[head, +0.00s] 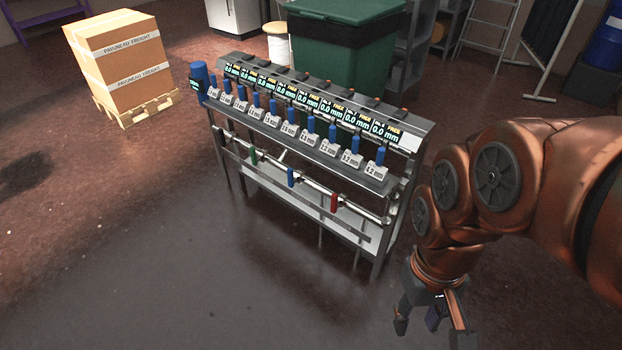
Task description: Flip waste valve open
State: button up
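A metal stand (262,160) in the middle of the head view carries a horizontal pipe (315,189) low on its front. Three valve handles sit on this pipe: a green one (252,156) at left, a blue one (291,177) in the middle and a red one (334,201) at right. All three look roughly upright. No readable label shows which is the waste valve. My gripper (431,330) is at the bottom right, pointing down with fingers spread and nothing visible between them. It is to the right of the stand, apart from the handles.
The stand's top holds a row of displays and several blue-topped units (332,133). A green bin (340,50) stands behind it. A carton (118,55) on a pallet (137,108) is at the back left. The floor in front of the stand is clear.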

aim_at(334, 205)
jog(key=i, duration=0.15)
jog(key=u, duration=0.05)
jog(key=k, duration=0.65)
jog(key=u, duration=0.5)
jog(key=i, duration=0.75)
jog(key=u, duration=0.75)
jog(key=i, duration=0.4)
jog(key=u, duration=0.15)
